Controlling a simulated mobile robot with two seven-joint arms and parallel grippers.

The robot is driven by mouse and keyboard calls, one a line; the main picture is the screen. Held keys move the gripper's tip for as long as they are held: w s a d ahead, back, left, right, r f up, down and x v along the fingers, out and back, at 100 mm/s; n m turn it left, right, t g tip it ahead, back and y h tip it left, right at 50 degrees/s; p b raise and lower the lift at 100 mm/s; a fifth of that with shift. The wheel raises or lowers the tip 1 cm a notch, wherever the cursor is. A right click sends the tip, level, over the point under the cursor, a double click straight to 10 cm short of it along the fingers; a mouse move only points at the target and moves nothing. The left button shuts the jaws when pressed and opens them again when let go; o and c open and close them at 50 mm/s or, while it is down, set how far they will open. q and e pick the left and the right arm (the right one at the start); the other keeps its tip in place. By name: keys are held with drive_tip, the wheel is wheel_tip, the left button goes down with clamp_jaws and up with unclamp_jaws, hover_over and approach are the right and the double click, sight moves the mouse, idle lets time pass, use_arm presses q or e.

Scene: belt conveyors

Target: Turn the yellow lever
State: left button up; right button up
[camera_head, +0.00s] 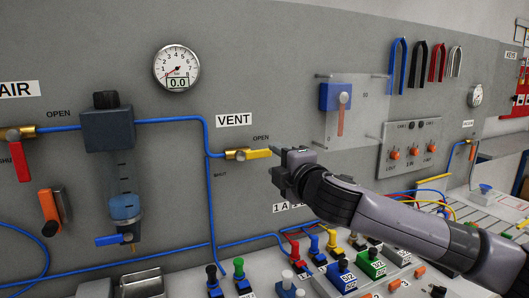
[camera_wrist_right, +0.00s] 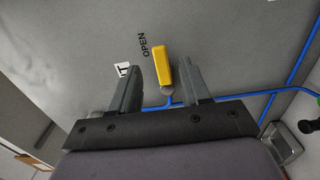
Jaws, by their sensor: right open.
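The yellow lever (camera_head: 258,154) is on a brass valve under the VENT label on the grey wall panel. It points sideways to the right, close to the OPEN mark. In the right wrist view the yellow lever (camera_wrist_right: 160,68) shows between my two fingers, with a gap on each side. My right gripper (camera_head: 274,158) is just right of the lever's free end, its fingertips near it; it also shows in the wrist view (camera_wrist_right: 160,82). It is open and empty. I cannot tell whether a finger touches the lever. My left gripper is not in view.
A blue pipe (camera_head: 209,185) runs to the valve. A round gauge (camera_head: 176,68) hangs above left. A red lever (camera_head: 21,160) is at far left. A clear cover (camera_head: 357,108) stands off the panel right of the gripper. Several coloured connectors (camera_head: 370,262) sit below my arm.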

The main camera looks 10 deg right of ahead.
sight(267, 153)
drive_tip(key=shift+w+a+p, duration=0.15)
drive_tip(key=shift+w+a, duration=0.05)
drive_tip(key=shift+w, duration=0.85)
drive_tip(key=shift+w+a+p, duration=0.2)
drive_tip(key=shift+w+a, duration=0.05)
drive_tip(key=shift+w, duration=0.75)
drive_tip(key=shift+w+a+p, duration=0.15)
drive_tip(key=shift+w+a, duration=0.05)
drive_tip(key=shift+w, duration=0.85)
clamp_jaws()
